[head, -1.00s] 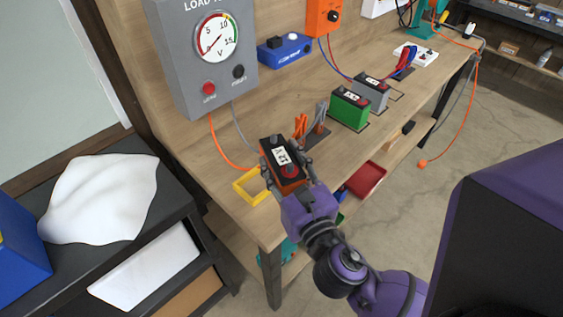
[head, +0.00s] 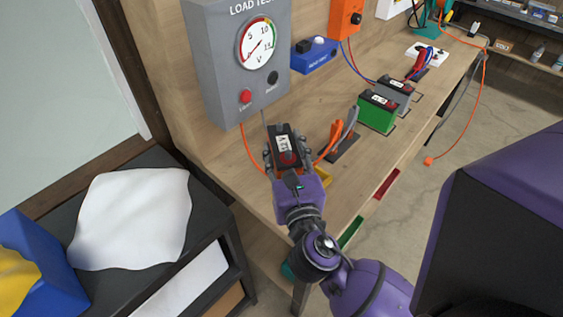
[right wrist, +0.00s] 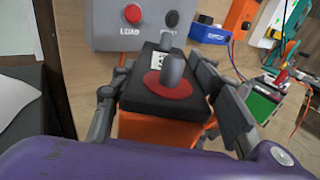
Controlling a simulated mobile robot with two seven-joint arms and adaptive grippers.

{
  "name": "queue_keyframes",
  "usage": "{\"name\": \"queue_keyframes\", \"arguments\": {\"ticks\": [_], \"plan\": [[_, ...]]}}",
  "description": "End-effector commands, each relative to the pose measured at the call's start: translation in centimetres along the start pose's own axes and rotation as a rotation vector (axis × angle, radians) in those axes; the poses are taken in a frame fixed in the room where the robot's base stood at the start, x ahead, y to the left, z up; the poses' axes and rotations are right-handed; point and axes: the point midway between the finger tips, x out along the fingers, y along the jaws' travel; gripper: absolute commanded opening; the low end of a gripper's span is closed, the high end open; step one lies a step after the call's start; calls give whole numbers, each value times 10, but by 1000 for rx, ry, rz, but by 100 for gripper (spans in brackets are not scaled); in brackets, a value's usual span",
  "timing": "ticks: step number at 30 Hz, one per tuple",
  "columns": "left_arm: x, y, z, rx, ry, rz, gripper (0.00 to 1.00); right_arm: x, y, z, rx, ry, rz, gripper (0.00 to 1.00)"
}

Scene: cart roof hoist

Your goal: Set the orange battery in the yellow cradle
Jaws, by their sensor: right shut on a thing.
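The orange battery (head: 285,142) has a black top, a white label and a red terminal ring. My right gripper (head: 287,158) is shut on it and holds it above the workbench, in front of the load tester. In the right wrist view the battery (right wrist: 160,130) sits between the two fingers (right wrist: 165,105). My left gripper is in neither view.
The grey load tester (head: 225,85) stands behind the battery. To the right are clamps in a holder (head: 343,148), a green battery (head: 377,112) and a grey battery (head: 394,93). A dark shelf with a white cloth (head: 132,218) stands left of the bench.

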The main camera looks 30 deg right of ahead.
Motion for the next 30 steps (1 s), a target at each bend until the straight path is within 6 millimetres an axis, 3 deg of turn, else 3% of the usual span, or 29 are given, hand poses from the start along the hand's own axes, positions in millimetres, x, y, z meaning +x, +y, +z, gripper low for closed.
{"name": "queue_keyframes", "arguments": {"ticks": [6,10,15,21,30], "plan": [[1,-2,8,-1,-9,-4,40,31,-41,-7,9,-1,-361,0],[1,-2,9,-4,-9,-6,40,33,-56,-14,6,0,-577,0],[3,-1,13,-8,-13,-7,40,23,-62,-20,4,-1,-797,0],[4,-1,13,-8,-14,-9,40,12,-59,-21,1,-5,-924,0],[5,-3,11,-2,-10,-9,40,10,-59,-20,2,-8,-942,0]]}}
